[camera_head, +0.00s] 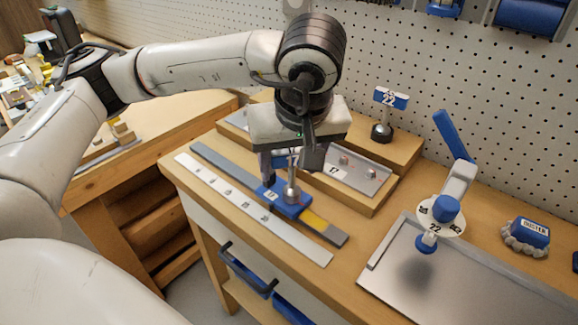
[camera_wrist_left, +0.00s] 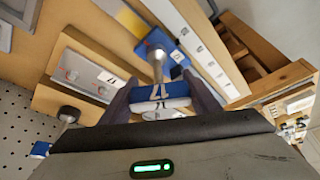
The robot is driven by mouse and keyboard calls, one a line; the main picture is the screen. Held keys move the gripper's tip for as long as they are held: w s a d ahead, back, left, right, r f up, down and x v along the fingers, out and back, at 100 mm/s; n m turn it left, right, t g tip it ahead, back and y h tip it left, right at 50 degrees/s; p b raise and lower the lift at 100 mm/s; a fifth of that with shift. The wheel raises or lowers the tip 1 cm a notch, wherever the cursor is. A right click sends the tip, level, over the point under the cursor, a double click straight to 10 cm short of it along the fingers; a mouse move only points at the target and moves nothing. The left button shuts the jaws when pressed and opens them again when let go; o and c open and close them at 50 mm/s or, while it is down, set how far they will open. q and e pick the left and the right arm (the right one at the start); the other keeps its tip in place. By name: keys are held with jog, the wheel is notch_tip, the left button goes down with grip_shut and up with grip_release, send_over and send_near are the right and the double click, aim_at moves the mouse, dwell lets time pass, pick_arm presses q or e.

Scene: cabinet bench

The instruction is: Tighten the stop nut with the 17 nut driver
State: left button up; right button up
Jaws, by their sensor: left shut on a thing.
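My left gripper (camera_head: 290,163) points down and is shut on the 17 nut driver; in the left wrist view its fingers (camera_wrist_left: 160,98) close on the blue and white handle, marked 17 (camera_wrist_left: 158,91). The driver's metal shaft (camera_wrist_left: 157,58) runs down to the blue stop block (camera_head: 272,198). The socket end (camera_head: 291,194) stands on the block, where it hides the stop nut; I cannot tell how fully it is seated. The block sits across the grey rail (camera_head: 222,164), beside a numbered white scale (camera_head: 290,236). My right gripper is not in view.
Behind the rail, a wooden stand with a metal plate (camera_head: 370,184) carries a 17 label. A driver marked 22 (camera_head: 382,130) stands behind it. To the right are a metal tray (camera_head: 385,277), a blue-handled fixture marked 22 (camera_head: 447,205) and a duster (camera_head: 528,231). Pegboard closes the back.

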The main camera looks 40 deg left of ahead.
pick_arm(q)
jog(key=shift+m+h+b, duration=0.3)
jog(key=shift+m+b, duration=0.25)
jog(key=shift+m, duration=0.15)
jog(key=shift+w+d+m, duration=0.1)
jog(key=shift+m, duration=0.3)
jog(key=shift+d+m+t+h+b, duration=0.1)
jog(key=shift+m+t+h+b, duration=0.35)
jog(key=shift+m+b, duration=0.35)
jog(key=shift+w+m+b, duration=0.1)
jog(key=shift+m+b, duration=0.2)
jog(key=shift+m, duration=0.5)
jog(key=shift+d+m+t+h, duration=0.15)
jog(key=shift+m+t+h, duration=0.1)
jog(key=shift+m+h, duration=0.35)
jog(key=shift+b, duration=0.3)
